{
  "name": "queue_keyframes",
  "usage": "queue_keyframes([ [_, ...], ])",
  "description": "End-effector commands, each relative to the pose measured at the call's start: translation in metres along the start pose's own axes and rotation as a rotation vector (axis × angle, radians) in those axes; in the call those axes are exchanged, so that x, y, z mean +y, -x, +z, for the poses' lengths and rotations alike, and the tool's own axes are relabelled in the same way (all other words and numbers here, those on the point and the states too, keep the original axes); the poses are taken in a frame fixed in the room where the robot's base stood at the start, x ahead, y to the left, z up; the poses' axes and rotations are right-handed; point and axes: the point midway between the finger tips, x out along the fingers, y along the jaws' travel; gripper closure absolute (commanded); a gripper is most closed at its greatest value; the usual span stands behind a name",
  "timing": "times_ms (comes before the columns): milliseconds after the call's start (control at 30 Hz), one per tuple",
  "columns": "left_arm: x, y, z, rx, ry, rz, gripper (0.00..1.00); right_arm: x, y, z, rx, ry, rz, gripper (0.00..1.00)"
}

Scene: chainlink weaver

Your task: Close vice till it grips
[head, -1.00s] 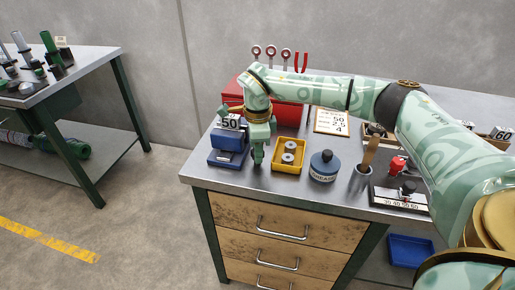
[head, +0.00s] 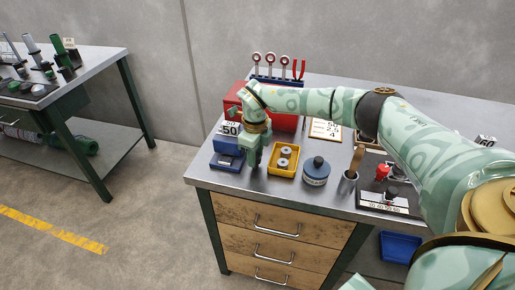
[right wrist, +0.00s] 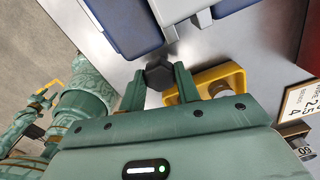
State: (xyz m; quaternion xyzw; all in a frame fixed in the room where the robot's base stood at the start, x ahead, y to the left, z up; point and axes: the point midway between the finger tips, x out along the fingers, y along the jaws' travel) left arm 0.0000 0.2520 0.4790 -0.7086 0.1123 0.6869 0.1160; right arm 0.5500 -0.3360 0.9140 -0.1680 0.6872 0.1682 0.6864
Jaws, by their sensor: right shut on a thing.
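The blue vice (head: 226,161) stands at the left front corner of the workbench, with a number card beside its top. In the right wrist view its blue body (right wrist: 130,22) and a grey jaw part (right wrist: 180,8) show at the top. My right gripper (head: 251,163) is at the vice's right side. In the right wrist view my right gripper (right wrist: 158,78) is shut on the dark vice handle (right wrist: 158,72), which sits between its fingers. The gap between the vice jaws is hard to see. My left gripper is not in view.
A yellow tray (head: 271,168) with round metal parts stands close to the right of my gripper. Another bench is at left.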

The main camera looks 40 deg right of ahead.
Motion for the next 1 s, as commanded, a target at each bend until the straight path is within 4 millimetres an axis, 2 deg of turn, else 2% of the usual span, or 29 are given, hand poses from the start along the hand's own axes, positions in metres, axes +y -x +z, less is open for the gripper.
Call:
queue_keyframes([
  [33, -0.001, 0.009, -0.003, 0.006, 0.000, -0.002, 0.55, 0.000, 0.006, 0.000, -0.003, -0.042, -0.001, 0.91],
  [300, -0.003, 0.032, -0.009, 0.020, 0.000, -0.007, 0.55, 0.000, 0.006, 0.001, -0.004, -0.299, -0.002, 0.91],
  [1000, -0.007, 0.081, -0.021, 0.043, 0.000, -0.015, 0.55, -0.001, 0.005, 0.001, -0.005, -0.958, 0.000, 0.91],
])
